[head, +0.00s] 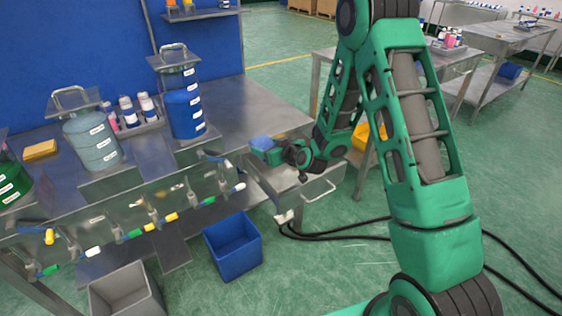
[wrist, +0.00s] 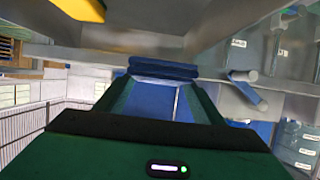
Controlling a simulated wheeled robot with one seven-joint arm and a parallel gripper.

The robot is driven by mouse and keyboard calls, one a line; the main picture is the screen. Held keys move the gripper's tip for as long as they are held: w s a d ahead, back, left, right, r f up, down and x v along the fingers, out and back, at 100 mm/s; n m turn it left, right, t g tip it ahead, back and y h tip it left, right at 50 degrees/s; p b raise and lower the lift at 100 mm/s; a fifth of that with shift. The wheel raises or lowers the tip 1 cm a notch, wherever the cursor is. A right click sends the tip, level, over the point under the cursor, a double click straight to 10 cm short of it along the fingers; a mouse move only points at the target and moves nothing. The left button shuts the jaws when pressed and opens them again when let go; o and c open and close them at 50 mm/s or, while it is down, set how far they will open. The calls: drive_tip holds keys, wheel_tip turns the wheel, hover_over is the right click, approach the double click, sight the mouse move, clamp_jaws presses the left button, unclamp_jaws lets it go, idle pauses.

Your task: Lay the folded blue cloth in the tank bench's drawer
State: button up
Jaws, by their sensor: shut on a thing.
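The bench's drawer (head: 312,196), a grey metal box with a bar handle, is pulled out at the bench's right front, below and to the right of the cloth. My gripper and arm hide part of the drawer's inside.
Tanks stand on the bench: a blue one (head: 186,114), a pale one (head: 94,141) and a green one (head: 12,182). Taps (head: 165,220) line its front. A blue bin (head: 233,246) and grey bin (head: 125,292) stand on the floor. Black cables (head: 340,234) lie below the drawer.

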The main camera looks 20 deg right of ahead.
drive_tip(key=d+f, duration=0.2)
drive_tip(key=d, duration=0.1)
drive_tip(key=d+f, duration=0.1)
drive_tip(key=d, duration=0.1)
drive_tip(key=shift+w+f, duration=0.2)
drive_tip(key=shift+f, duration=0.1)
drive_tip(key=shift+c, duration=1.3)
drive_tip(key=shift+f, duration=1.85)
drive_tip(key=shift+f, duration=0.4)
drive_tip(key=shift+f, duration=0.25)
drive_tip(key=o, duration=1.5)
